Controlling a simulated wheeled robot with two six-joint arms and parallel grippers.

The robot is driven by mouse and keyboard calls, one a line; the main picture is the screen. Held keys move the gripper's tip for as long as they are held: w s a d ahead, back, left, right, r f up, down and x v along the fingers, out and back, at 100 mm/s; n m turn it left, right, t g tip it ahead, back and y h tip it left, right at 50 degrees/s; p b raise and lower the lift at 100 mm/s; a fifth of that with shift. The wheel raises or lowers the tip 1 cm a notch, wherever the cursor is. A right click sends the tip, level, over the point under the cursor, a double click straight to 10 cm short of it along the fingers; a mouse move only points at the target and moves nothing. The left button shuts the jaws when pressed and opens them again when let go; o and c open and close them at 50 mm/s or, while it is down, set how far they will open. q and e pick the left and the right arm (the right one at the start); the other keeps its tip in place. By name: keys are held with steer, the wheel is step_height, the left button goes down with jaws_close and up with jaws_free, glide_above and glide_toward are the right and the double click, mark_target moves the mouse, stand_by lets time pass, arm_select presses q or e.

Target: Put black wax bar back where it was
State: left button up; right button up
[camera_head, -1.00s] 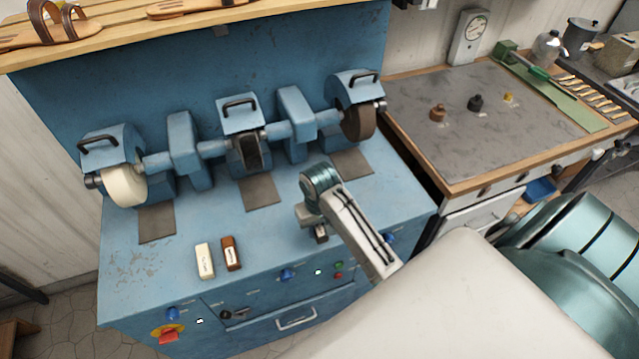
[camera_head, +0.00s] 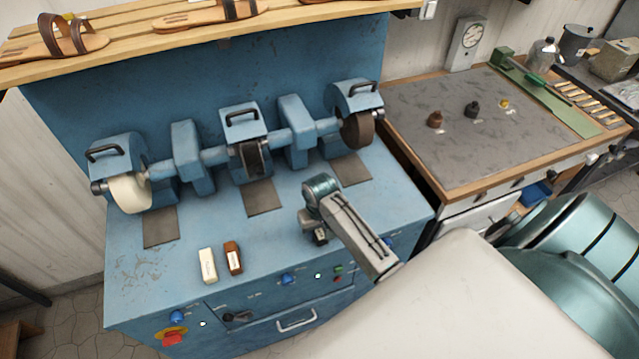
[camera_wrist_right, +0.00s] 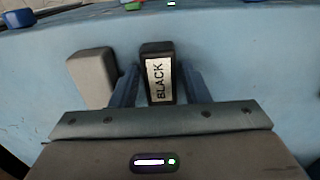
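The black wax bar (camera_wrist_right: 159,78) lies label up, its white label reading BLACK, in the right wrist view. My right gripper (camera_wrist_right: 160,72) has one finger on each side of it, with narrow gaps showing, so it looks open around the bar. In the head view my right gripper (camera_head: 318,236) is low over the front right of the blue bench (camera_head: 140,280), and the bar is mostly hidden by it. My left gripper is not in view.
A grey block (camera_wrist_right: 92,78) lies close beside one finger. A cream bar (camera_head: 207,266) and a brown bar (camera_head: 233,258) lie further left on the bench. Grinding wheels (camera_head: 131,193) stand behind. Bench top between the brown bar and my gripper is clear.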

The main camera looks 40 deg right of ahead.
mark_target(319, 232)
steer(key=shift+o, duration=0.6)
step_height(319, 232, up, 7)
steer(key=b, duration=0.2)
steer(key=shift+b, duration=0.35)
step_height(319, 232, up, 5)
steer(key=p, duration=0.2)
steer(key=shift+s+r+p, duration=0.1)
steer(key=shift+r+p, duration=0.1)
steer(key=shift+p, duration=0.15)
stand_by(0.6)
